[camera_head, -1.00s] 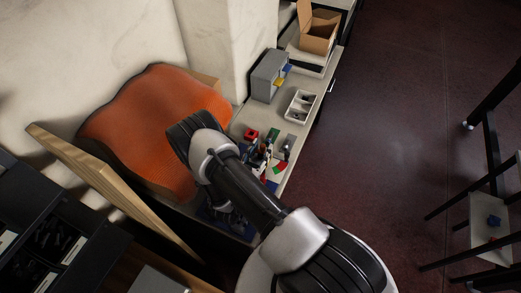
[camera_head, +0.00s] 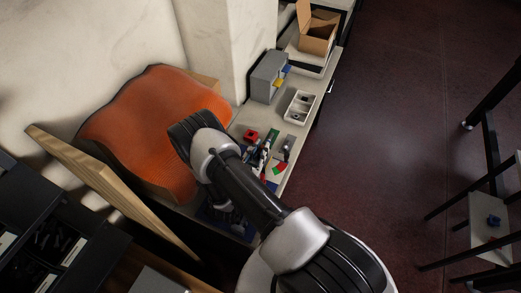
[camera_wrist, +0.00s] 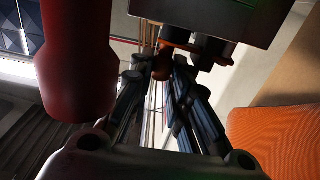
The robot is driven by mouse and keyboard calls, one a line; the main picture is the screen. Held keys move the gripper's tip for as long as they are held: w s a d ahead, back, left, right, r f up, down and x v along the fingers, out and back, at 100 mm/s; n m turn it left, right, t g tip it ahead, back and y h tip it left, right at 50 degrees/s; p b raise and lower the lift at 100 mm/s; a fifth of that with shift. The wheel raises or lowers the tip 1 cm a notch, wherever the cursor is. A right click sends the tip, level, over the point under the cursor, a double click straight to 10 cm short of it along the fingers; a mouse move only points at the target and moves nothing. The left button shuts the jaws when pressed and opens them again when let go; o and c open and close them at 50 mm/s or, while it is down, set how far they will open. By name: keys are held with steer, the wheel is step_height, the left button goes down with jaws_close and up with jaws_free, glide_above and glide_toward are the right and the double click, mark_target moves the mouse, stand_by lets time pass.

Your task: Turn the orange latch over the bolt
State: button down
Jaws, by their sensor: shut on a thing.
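My gripper (camera_wrist: 160,75) shows in the wrist view, with its two dark fingers reaching up to a small orange-red piece (camera_wrist: 162,66), which looks like the orange latch. The fingertips are close on both sides of it, and my gripper is shut on it. The fingers and the dim light hide part of the piece. I cannot make out the bolt clearly, nor whether the latch lies over it. In the head view, my arm covers part of the work area, and my gripper shows only in small part among the coloured pieces.
A large dark red cylinder (camera_wrist: 76,60) stands close on the left in the wrist view.

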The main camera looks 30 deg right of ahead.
steer(key=shift+a, duration=0.1)
steer(key=shift+a+f+m+g+h+b, duration=0.1)
steer(key=shift+a+m+g+h+b, duration=0.2)
steer(key=shift+m+g+h+b, duration=0.55)
steer(key=shift+s+a+m+g+h+b, duration=0.1)
steer(key=shift+s+m+g+h+b, duration=0.1)
steer(key=shift+m+g+b, duration=0.35)
steer(key=shift+s+a+m+g+h+b, duration=0.15)
steer(key=shift+m+g+b, duration=0.1)
steer(key=shift+g, duration=0.45)
steer(key=c, duration=1.5)
jaws_free()
steer(key=v, duration=0.7)
steer(key=shift+a, duration=0.2)
